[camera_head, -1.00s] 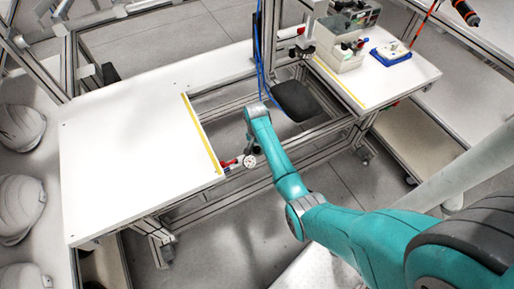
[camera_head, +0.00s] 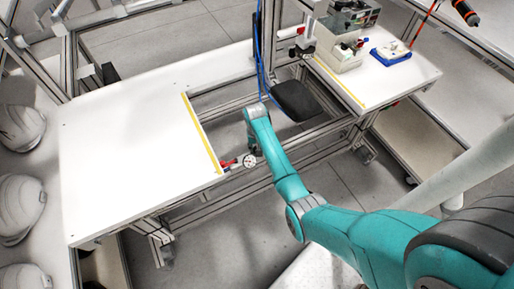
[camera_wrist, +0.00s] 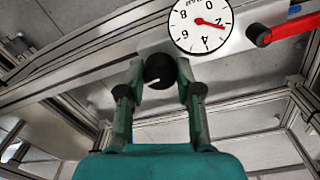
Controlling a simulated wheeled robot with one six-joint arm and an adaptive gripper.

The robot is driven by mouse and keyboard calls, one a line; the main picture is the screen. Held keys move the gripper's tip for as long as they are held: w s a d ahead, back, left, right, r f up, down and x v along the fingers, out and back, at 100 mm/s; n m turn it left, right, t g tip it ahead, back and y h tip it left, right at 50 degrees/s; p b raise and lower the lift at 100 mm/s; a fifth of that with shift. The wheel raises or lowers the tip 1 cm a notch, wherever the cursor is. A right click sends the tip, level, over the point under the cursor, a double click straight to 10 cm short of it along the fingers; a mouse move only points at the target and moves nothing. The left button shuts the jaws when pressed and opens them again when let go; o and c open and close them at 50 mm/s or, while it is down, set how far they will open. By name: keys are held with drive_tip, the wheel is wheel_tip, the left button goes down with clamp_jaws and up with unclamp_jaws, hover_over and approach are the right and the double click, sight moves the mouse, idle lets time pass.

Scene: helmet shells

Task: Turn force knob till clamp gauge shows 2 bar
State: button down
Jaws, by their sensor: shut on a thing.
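The black round force knob (camera_wrist: 159,71) sits between the two fingertips of my gripper (camera_wrist: 161,80) in the wrist view, with a short white mark on its face. My gripper is shut on it from both sides. The clamp gauge (camera_wrist: 201,24) is a white dial just above and right of the knob. Its red needle points right and slightly down, close to the 2 on the side towards the 4. In the head view the gauge (camera_head: 249,161) is small and unreadable. My gripper's fingers and the knob are mostly hidden there behind my teal wrist.
A red lever (camera_wrist: 287,29) sticks out right of the gauge. The white table (camera_head: 130,150) has a yellow strip along its cutout edge. A dark plate (camera_head: 294,100) and aluminium frame rails lie near my arm. A blue-based device (camera_head: 391,54) stands on the right table.

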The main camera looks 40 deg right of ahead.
drive_tip(key=c, duration=0.8)
unclamp_jaws()
drive_tip(key=shift+o, duration=0.2)
wheel_tip(320, 180, up, 12)
drive_tip(key=shift+a, duration=0.15)
drive_tip(key=shift+w, duration=0.1)
